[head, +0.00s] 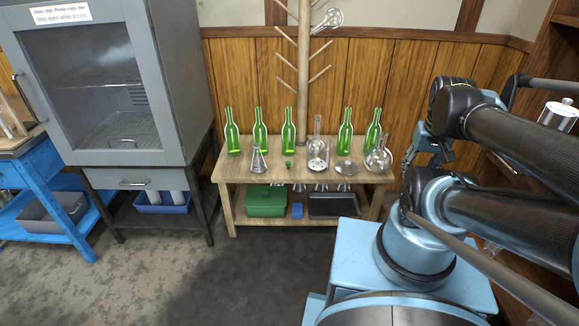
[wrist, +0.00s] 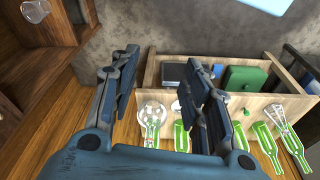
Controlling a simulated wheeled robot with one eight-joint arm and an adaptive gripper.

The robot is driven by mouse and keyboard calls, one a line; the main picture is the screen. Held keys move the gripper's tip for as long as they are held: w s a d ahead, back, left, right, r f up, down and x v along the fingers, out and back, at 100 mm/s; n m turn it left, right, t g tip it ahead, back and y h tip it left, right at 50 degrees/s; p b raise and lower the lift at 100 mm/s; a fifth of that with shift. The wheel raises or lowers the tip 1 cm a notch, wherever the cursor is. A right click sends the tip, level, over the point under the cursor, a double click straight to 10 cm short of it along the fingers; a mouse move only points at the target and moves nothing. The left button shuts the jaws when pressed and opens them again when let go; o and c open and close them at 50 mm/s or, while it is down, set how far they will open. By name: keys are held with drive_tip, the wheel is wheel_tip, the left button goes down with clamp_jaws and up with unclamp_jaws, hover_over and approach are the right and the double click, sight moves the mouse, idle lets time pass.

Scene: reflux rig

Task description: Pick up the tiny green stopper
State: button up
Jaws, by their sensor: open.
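The tiny green stopper (head: 288,163) stands on the wooden table's top near its front edge, in front of the middle green bottle (head: 289,130). It is only a small spot in the head view. A small green spot in the wrist view (wrist: 246,112) looks like the same stopper, outside the jaws to the right. My gripper (wrist: 161,58) is open, with nothing between its fingers. In the head view my gripper (head: 411,158) hangs to the right of the table, well apart from the stopper, partly hidden by my arm.
Several green bottles line the table (head: 230,170)'s back. A conical flask (head: 258,160) stands left of the stopper; round flasks (head: 378,158) stand to the right. A wooden peg rack (head: 303,70) rises behind. The lower shelf holds a green box (head: 265,201) and dark tray (head: 333,205).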

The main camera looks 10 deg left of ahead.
drive_tip(key=w+a+r+m+g+y, duration=0.1)
drive_tip(key=w+a+r, duration=0.25)
drive_tip(key=w, duration=0.25)
drive_tip(key=w+a+r+m, duration=0.1)
drive_tip(key=w+a+r, duration=0.25)
drive_tip(key=w, duration=0.25)
drive_tip(key=w+a+m+g+y, duration=0.1)
drive_tip(key=w+a+m+g, duration=0.15)
drive_tip(key=w+a, duration=0.85)
drive_tip(key=m+g+y, duration=0.1)
drive_tip(key=m+g, duration=0.1)
drive_tip(key=m, duration=0.2)
hover_over(288, 162)
drive_tip(key=w+d, duration=0.5)
wheel_tip(288, 162, down, 18)
drive_tip(key=x, duration=1.6)
drive_tip(key=shift+a+f, duration=0.25)
drive_tip(key=shift+f, duration=0.05)
drive_tip(key=c, duration=0.8)
drive_tip(key=shift+r, duration=5.05)
